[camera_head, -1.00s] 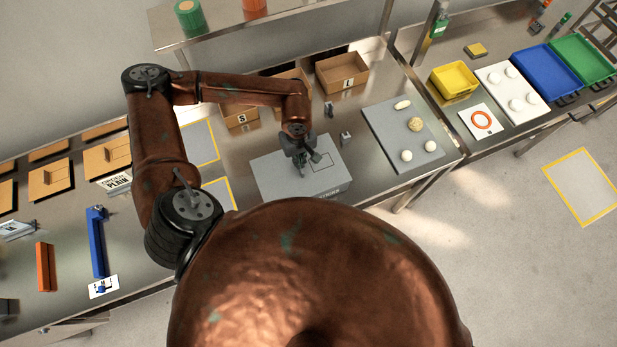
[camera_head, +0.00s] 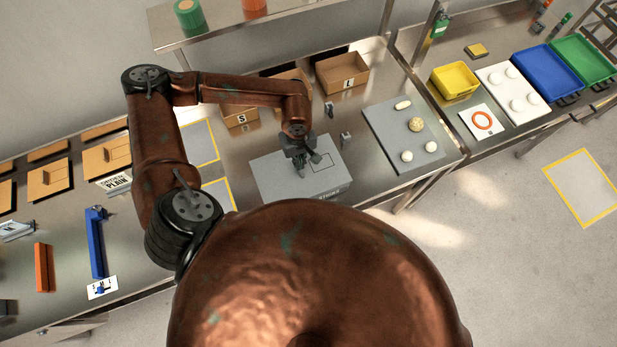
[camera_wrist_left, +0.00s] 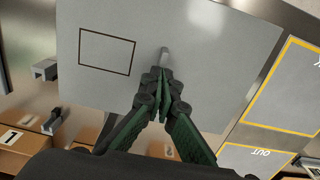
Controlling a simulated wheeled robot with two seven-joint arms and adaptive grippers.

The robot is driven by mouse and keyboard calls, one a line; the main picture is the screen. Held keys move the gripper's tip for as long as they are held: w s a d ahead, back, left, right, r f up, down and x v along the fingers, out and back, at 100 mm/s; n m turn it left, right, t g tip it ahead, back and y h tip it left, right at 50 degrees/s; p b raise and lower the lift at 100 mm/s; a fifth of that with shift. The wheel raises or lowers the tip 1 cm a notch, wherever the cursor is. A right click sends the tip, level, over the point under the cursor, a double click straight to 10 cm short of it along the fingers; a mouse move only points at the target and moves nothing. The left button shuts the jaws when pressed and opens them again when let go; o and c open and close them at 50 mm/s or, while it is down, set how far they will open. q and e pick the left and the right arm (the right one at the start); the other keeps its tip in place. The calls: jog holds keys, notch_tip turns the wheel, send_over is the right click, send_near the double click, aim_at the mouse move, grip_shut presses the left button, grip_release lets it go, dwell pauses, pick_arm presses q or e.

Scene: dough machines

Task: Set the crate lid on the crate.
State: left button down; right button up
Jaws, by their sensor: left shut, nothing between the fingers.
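The grey crate lid (camera_head: 272,176) lies flat on top of the grey crate (camera_head: 336,191), whose lettered front side shows below the lid's near edge. I see no clear gap between them, but much of the rim is out of sight. In the left wrist view the lid (camera_wrist_left: 205,45) fills the middle, with a dark outlined rectangle and a small upright grey handle (camera_wrist_left: 164,56). My left gripper (camera_head: 303,168) is above the lid's middle. Its fingertips (camera_wrist_left: 162,76) are together and empty beside the handle; I cannot tell whether they touch it. My right gripper is not in view.
Cardboard boxes (camera_head: 342,73) stand behind the crate. A grey board (camera_head: 385,125) with dough pieces lies to the right. Small grey blocks (camera_head: 346,138) are close to the crate. Yellow-framed mats (camera_head: 217,190) lie to its left. A shelf (camera_head: 225,29) overhangs the back.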

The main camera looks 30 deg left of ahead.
pick_arm(q)
jog(key=shift+r+p, duration=0.9)
jog(key=shift+r, duration=1.5)
jog(key=shift+r, duration=0.1)
notch_tip(320, 180, up, 12)
